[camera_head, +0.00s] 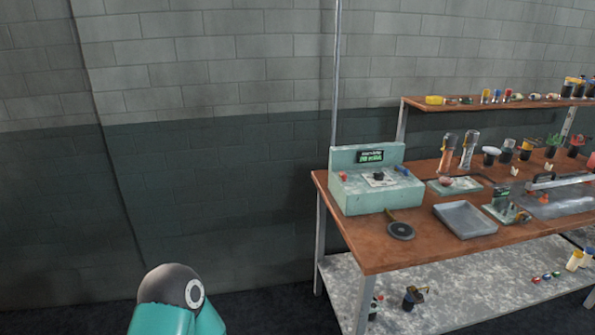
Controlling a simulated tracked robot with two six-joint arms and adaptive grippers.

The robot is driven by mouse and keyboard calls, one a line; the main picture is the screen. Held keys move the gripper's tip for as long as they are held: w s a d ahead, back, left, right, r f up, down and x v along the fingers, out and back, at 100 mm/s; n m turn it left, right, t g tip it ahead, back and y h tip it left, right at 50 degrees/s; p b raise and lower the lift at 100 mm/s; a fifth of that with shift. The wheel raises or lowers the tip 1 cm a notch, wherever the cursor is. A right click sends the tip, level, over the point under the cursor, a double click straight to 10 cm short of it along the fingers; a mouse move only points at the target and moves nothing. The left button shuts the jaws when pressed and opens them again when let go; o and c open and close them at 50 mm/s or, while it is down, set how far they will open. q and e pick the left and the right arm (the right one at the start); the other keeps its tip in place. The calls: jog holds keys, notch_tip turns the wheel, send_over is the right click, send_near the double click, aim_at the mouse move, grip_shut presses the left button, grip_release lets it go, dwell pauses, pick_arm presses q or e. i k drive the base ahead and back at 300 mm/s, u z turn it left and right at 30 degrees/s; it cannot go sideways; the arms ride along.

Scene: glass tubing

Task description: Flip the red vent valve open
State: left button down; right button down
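I cannot tell which part is the red vent valve. Neither of my grippers is in view; only a teal and dark arm joint of mine shows at the bottom left, well apart from the bench.
The wooden bench (385,250) stands at the right. It bears the pale green console (378,202), a grey tray (484,229), a round black disc (401,231) and several small tools. A raised shelf (470,106) runs behind. The floor left of the bench is clear.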

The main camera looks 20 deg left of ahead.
aim_at(343, 175)
jog(key=u, duration=0.3)
jog(key=i, duration=1.3)
jog(key=z, duration=0.35)
